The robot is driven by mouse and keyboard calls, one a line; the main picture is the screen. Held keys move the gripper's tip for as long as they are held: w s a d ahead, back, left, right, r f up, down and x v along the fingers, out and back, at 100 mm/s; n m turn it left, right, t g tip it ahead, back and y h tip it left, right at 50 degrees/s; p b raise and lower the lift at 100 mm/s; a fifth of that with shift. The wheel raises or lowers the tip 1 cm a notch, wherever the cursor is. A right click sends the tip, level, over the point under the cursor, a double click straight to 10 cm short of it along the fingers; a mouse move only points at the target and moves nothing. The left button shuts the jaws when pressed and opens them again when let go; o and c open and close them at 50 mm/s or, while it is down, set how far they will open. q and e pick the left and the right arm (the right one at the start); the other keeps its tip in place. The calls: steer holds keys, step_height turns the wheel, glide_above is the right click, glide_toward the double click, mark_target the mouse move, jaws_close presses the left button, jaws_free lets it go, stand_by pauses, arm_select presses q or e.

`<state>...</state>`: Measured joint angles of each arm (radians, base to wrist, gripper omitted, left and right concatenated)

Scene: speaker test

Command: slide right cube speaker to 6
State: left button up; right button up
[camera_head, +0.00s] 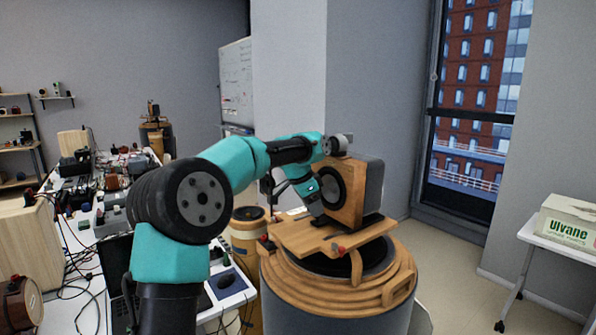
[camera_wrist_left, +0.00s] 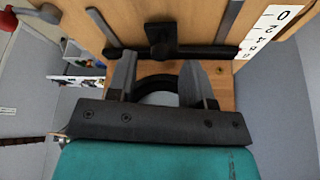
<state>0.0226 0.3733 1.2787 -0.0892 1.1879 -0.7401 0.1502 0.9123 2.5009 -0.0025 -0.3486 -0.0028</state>
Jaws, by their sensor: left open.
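A cube speaker (camera_head: 348,193) with a wooden front, a round black driver and grey sides stands on a wooden board (camera_head: 302,239) atop a round stand. My left arm reaches in from the left, with its left gripper (camera_head: 316,205) low beside the speaker's front. In the left wrist view the left gripper (camera_wrist_left: 158,75) is open, its two fingers apart over the wood. A black slider piece (camera_wrist_left: 162,38) with a crossbar lies just beyond the fingertips, between two grey strips. A white number scale (camera_wrist_left: 268,32) starting at 0 lies to the right. My right gripper is not in view.
The round stand has stacked wooden rings (camera_head: 335,290) around a dark top. A cluttered white bench (camera_head: 95,215) with cables and devices is at left. A white box (camera_head: 570,222) sits on a small table at right. Open floor lies between stand and window.

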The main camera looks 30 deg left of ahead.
arm_select(q)
steer(key=v, duration=1.4)
steer(key=shift+r, duration=0.25)
steer(key=shift+s+a+f, duration=0.1)
steer(key=shift+a, duration=0.05)
